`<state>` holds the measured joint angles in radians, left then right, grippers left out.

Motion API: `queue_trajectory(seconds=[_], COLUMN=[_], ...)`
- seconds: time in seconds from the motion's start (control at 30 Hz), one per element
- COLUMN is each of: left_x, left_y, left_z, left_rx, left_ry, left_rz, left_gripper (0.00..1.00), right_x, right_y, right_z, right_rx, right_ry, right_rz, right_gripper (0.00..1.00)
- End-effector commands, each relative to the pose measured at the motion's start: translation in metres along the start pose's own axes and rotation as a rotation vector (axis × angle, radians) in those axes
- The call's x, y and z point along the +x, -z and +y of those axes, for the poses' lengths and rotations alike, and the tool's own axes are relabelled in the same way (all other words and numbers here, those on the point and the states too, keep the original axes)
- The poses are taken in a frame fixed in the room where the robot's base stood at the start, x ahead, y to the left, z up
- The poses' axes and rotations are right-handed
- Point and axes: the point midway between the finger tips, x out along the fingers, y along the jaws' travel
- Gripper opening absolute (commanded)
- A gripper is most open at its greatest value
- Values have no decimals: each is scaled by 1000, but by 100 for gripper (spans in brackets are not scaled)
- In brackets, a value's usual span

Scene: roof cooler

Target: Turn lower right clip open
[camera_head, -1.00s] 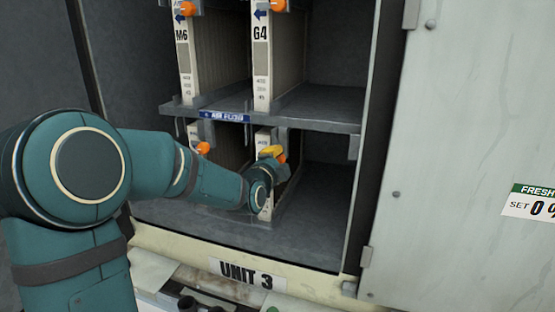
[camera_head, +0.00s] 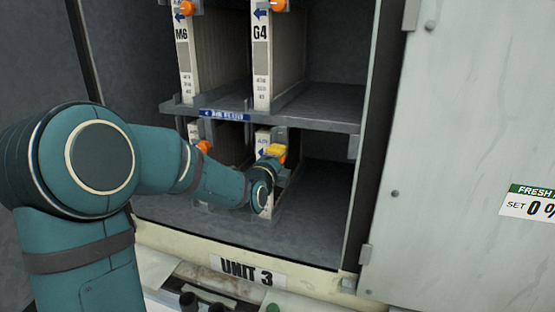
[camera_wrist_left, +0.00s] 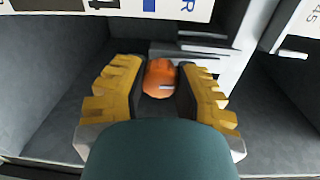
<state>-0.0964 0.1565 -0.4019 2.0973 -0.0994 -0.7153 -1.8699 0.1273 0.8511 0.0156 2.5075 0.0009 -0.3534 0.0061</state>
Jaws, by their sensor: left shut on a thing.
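The lower right clip is an orange round knob (camera_wrist_left: 160,78) at the top of the lower right filter panel (camera_head: 264,140). In the left wrist view it sits between the two yellow fingers of my left gripper (camera_wrist_left: 160,88), which is shut on it. In the head view the yellow fingers of the left gripper (camera_head: 274,153) cover most of the clip. My right gripper is not in either view.
Another orange clip (camera_head: 203,147) is on the lower left panel. Two upper panels, M6 (camera_head: 182,55) and G4 (camera_head: 262,60), stand on the shelf (camera_head: 318,118) above. The lower right bay is empty. An open door (camera_head: 480,120) stands at the right.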

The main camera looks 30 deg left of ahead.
Motion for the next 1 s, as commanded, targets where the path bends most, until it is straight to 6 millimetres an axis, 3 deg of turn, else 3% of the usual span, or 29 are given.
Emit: queue_trajectory(seconds=[0.13,0.17,0.23,0.67,1.0], left_x=[0,0,0,-8,-70], left_y=[-2,-2,-2,-1,-2], left_z=[-2,-2,-2,-2,-2], left_rx=[-1,-2,-2,-3,-5], left_ry=[5,6,5,4,5], left_rz=[-5,-5,-5,-2,-3], left_gripper=[0,42,65,65,65], right_x=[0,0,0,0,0], right_y=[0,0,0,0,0], right_z=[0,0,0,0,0], right_rx=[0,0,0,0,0], right_ry=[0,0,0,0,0], right_rz=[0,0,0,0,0], right_gripper=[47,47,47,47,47])
